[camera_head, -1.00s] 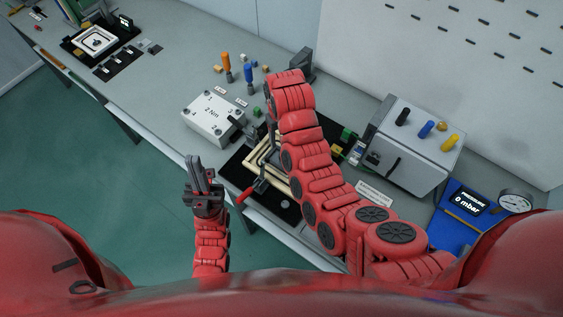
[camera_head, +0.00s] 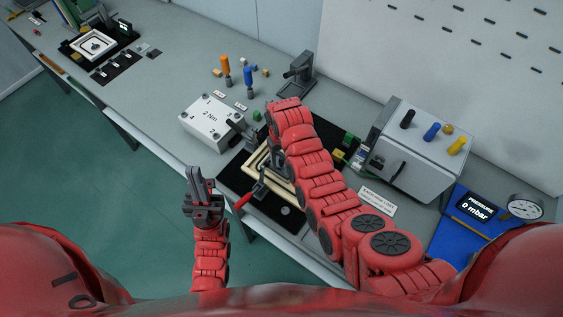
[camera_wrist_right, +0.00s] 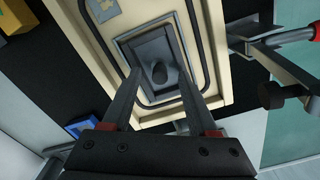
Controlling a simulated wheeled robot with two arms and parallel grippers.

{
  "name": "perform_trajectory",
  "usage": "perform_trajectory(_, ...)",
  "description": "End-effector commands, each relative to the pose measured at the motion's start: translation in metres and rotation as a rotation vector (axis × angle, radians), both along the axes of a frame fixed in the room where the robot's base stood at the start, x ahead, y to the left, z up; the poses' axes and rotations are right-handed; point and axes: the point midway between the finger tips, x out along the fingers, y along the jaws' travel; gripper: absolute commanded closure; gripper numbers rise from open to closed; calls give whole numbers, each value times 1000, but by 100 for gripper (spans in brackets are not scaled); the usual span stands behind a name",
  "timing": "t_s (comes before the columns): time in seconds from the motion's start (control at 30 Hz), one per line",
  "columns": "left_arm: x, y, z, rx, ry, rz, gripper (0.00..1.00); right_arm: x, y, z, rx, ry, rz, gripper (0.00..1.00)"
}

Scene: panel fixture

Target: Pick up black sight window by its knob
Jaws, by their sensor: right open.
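In the right wrist view the black sight window (camera_wrist_right: 150,45) is a dark square plate set inside a cream panel frame (camera_wrist_right: 97,48) with a black seal line. Its dark knob (camera_wrist_right: 159,73) stands up near the middle. My right gripper (camera_wrist_right: 158,80) is open, with one finger on each side of the knob; I cannot tell whether they touch it. In the head view my right arm hides the window, and only part of the cream frame (camera_head: 254,160) shows. My left gripper (camera_head: 203,190) is upright off the front table edge, away from the panel; its jaw gap is unclear.
A red-handled clamp (camera_head: 246,200) sits at the frame's front edge. A white 2 Nm box (camera_head: 211,121) stands left of the panel. Orange (camera_head: 225,66) and blue (camera_head: 248,77) handled tools stand behind. A grey box with knobs (camera_head: 408,150) and a pressure gauge (camera_head: 524,207) are right.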

Motion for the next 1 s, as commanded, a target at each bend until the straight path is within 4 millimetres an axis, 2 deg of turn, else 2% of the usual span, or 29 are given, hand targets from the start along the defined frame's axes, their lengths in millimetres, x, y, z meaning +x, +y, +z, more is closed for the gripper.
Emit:
perform_trajectory(0.27,0,0,1,0,0,0,100,0,0,-2,0,0,0,40)
perform_trajectory(0.6,0,0,1,0,0,0,100,0,0,-2,0,-1,0,100)
perform_trajectory(1.0,0,0,0,0,0,0,100,0,0,-2,0,-1,0,100)
